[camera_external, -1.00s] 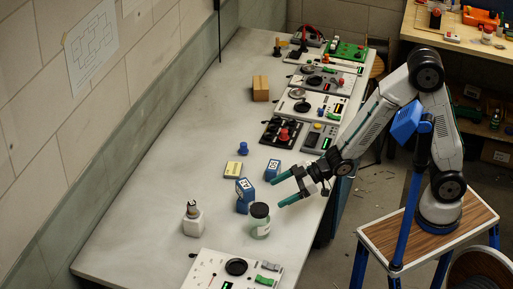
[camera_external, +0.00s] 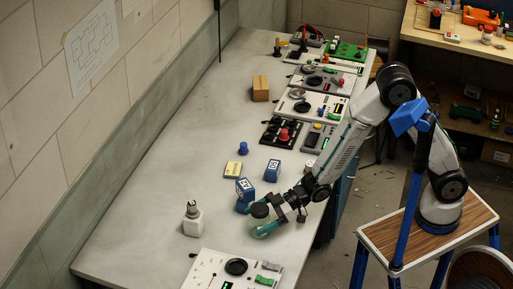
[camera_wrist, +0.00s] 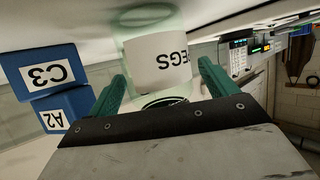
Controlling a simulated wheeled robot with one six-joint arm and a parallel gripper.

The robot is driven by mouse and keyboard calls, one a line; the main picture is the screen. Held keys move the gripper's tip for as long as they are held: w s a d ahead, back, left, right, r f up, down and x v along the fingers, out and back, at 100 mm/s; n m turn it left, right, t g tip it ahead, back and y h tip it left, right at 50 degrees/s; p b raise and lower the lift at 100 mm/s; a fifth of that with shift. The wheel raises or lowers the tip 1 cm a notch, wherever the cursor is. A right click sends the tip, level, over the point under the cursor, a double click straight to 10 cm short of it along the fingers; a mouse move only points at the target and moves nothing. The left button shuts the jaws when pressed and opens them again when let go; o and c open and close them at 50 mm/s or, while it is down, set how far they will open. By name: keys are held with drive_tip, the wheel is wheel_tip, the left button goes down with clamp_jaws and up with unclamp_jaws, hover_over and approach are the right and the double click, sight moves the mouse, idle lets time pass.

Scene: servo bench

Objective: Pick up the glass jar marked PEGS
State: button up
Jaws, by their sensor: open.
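The glass jar marked PEGS (camera_external: 260,212) stands upright near the right edge of the bench, with a dark lid and greenish glass. In the wrist view the jar (camera_wrist: 158,50) appears upside down, its white PEGS label facing the camera. My gripper (camera_wrist: 160,74) is open, with one teal finger on each side of the jar. Small gaps seem to show beside the glass; contact cannot be told. In the external view my gripper (camera_external: 256,222) reaches the jar from the right, low over the bench, and partly hides its body.
A white bottle (camera_external: 193,222) stands to the left. A white instrument panel (camera_external: 215,268) lies in front. The left bench top is clear.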

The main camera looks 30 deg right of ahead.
drive_tip(key=c, duration=1.2)
drive_tip(key=shift+o, duration=0.2)
